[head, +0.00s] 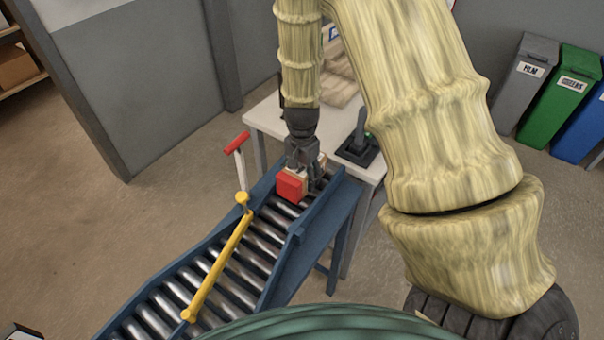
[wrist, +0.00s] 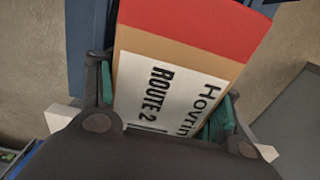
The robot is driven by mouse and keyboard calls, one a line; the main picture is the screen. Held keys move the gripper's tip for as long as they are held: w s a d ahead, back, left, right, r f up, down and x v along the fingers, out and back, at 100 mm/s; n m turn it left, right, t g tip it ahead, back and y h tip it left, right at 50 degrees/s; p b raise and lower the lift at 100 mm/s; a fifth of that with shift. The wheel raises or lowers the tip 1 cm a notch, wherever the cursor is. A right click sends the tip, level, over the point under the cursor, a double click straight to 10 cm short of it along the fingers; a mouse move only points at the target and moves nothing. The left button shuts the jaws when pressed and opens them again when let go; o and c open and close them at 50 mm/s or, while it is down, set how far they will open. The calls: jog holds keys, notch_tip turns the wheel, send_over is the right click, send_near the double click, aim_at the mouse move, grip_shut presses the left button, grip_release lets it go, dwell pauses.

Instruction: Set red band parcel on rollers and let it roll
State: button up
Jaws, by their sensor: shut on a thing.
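The red band parcel (head: 291,186) is at the upper end of the roller conveyor (head: 266,235), between its blue side rails. My gripper (head: 303,172) is over it from above, with its fingers on the parcel's sides. In the wrist view the parcel (wrist: 180,70) fills the space between the finger pads of my gripper (wrist: 165,120). It shows a red band, brown card and a white label reading "ROUTE 2". I cannot tell whether its underside touches the rollers.
A yellow bar (head: 217,266) lies across the conveyor below the parcel. A red-topped handle (head: 237,144) stands by the left rail. A white table (head: 265,124) with a dark stand (head: 360,145) is behind. Bins (head: 560,95) stand at right. The lower rollers look clear.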

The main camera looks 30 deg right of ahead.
jog(key=shift+s+d+f+b, duration=0.1)
jog(key=shift+f+b, duration=0.2)
jog(key=shift+f, duration=0.15)
jog(key=o, duration=1.4)
jog(key=shift+c, duration=0.2)
notch_tip(320, 180, up, 12)
jog(key=shift+r, duration=0.1)
